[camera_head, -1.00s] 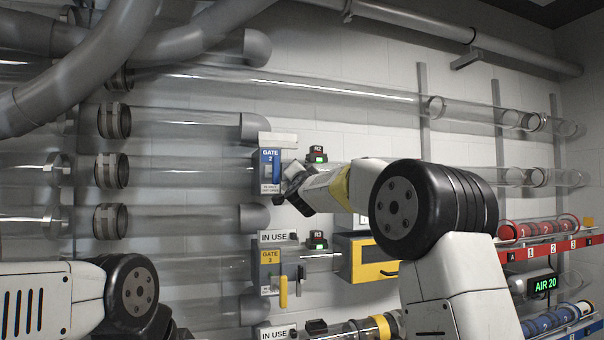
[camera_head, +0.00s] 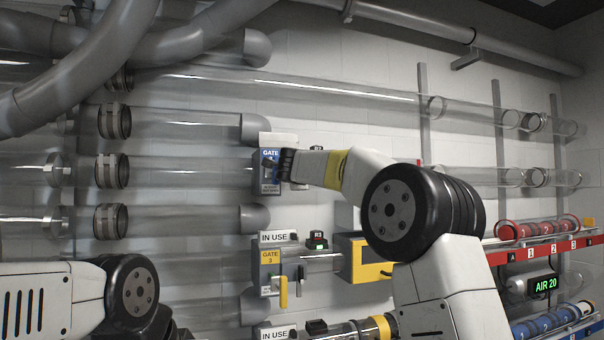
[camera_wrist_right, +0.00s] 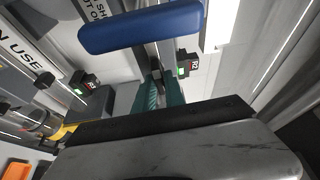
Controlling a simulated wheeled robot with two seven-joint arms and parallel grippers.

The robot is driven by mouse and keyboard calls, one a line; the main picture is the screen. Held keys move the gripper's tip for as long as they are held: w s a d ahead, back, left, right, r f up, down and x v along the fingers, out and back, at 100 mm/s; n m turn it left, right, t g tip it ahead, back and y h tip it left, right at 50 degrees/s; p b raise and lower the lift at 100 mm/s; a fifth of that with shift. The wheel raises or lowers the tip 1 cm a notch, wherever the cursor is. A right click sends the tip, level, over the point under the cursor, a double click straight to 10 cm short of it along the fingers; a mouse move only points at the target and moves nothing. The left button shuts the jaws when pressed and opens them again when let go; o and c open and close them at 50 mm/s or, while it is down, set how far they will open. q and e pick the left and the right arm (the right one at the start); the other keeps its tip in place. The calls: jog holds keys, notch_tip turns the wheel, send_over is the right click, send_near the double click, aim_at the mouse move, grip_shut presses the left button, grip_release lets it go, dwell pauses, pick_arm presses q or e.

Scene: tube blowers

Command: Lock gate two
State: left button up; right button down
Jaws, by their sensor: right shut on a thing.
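Gate two is a box with a blue plate (camera_head: 270,172) marked GATE 2 on the wall in the head view. Its blue handle (camera_wrist_right: 140,26) fills the top of the right wrist view, apart from the fingers. My right gripper (camera_head: 286,163) is at the right side of the gate box. Its green fingertips (camera_wrist_right: 160,90) are shut on a small dark piece (camera_wrist_right: 157,66) beside the handle, which looks like the lock peg; the fingers largely hide it. My left gripper is out of view; only my left arm shows at lower left.
Gate three (camera_head: 270,270), with a yellow handle (camera_head: 283,292) and black peg (camera_head: 300,274), is just below. The R3 box (camera_head: 317,240) has a green light; so does the R2 box (camera_wrist_right: 188,63). Clear tubes run along the wall. A red rack (camera_head: 540,246) stands at right.

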dwell(0.4)
jog(key=c, duration=1.5)
grip_release()
jog(key=shift+o, duration=0.2)
jog(key=shift+s, duration=0.1)
jog(key=s, duration=0.7)
jog(key=shift+s+a, duration=0.25)
jog(key=shift+s, duration=0.05)
